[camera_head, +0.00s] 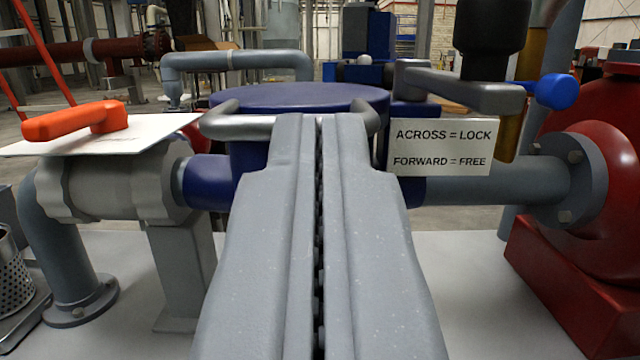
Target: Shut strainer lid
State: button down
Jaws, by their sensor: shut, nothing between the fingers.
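The blue strainer lid (300,95) is a round disc that looks level on top of the blue strainer body (250,165). A grey bar handle (236,127) spans its front. My gripper (320,118) is shut and empty, its fingertips at the bar's middle. The fingers hide that part of the bar and much of the body, so I cannot tell whether they touch it. A grey lever (465,90) with a black knob (490,25) sits to the right and points rightward toward me. The sign (440,147) below reads "ACROSS = LOCK, FORWARD = FREE".
An orange valve handle (75,120) stands above a white plate at left. A perforated metal basket (12,275) is at the left edge. A red pump housing (600,170) fills the right. A blue knob (556,91) juts out near the lever.

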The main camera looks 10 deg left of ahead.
jog(key=s+b, duration=0.1)
jog(key=b, duration=0.1)
jog(key=f+b, duration=0.1)
jog(key=b, duration=0.2)
jog(key=shift+s+d+f, duration=0.1)
jog(key=shift+s+d, duration=0.05)
jog(key=shift+s, duration=0.25)
notch_tip(320, 180, up, 30)
jog(key=d+g+h+p, duration=0.2)
jog(key=d+g+p, duration=0.1)
jog(key=p, duration=0.3)
jog(key=s+r+m+g+p, duration=0.1)
jog(key=s+r+p, duration=0.3)
jog(key=s+r, duration=1.4)
notch_tip(320, 180, up, 3)
jog(key=shift+s+d+f+g+p, duration=0.15)
jog(key=shift+s+d+g+p, duration=0.2)
jog(key=shift+g, duration=0.45)
